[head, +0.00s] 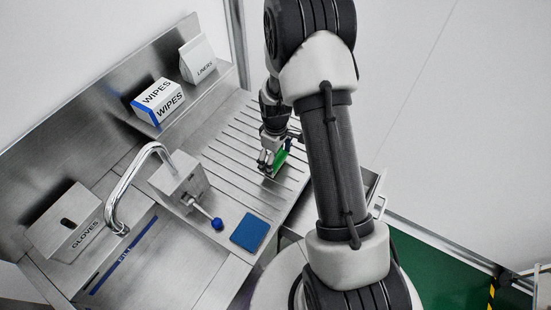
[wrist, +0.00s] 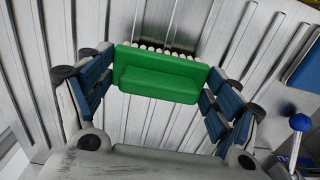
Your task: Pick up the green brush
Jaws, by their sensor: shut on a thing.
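The green brush (wrist: 158,78) is between the two blue-padded fingers of my gripper (wrist: 160,88) in the wrist view. Its green block faces the camera and a row of pale bristle tufts shows along its far edge. My gripper is shut on the brush at its two ends. In the head view, the brush (head: 281,159) shows beside my gripper (head: 268,163), over the ribbed drainboard (head: 232,146). I cannot tell whether the brush touches the drainboard.
A blue pad (head: 249,233) and a blue-knobbed lever (head: 217,223) lie to the front left of my gripper. A curved tap (head: 113,205) stands by the sink. A WIPES box (head: 158,101), a LINERS box (head: 198,60) and a GLOVES box (head: 66,225) stand along the back.

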